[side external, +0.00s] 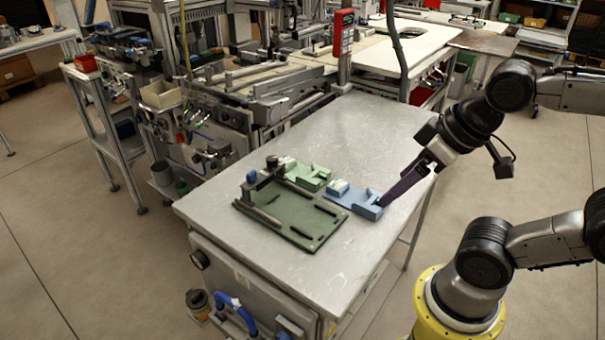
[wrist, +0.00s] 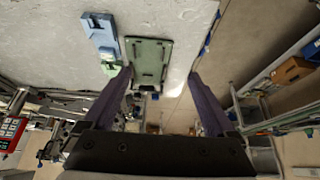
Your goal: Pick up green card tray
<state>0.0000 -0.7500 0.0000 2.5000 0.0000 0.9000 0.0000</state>
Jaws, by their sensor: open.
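A flat dark green tray (side external: 290,215) lies on the grey table, with a black and blue fitting at its back left corner. A smaller light green holder (side external: 308,176) sits behind it. I cannot tell which of these two green things is the card tray. My gripper (side external: 386,202) is open and empty at the right of the group, its purple fingers slanting down. In the wrist view the dark green tray (wrist: 149,58) shows between the fingers (wrist: 160,74), beyond the tips. The light green holder (wrist: 110,66) is beside the left fingertip, partly hidden.
A blue holder (side external: 355,200) lies right of the light green one; my fingertips overlap its right end in the side view, and contact is unclear. The table (side external: 375,125) is clear behind the group.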

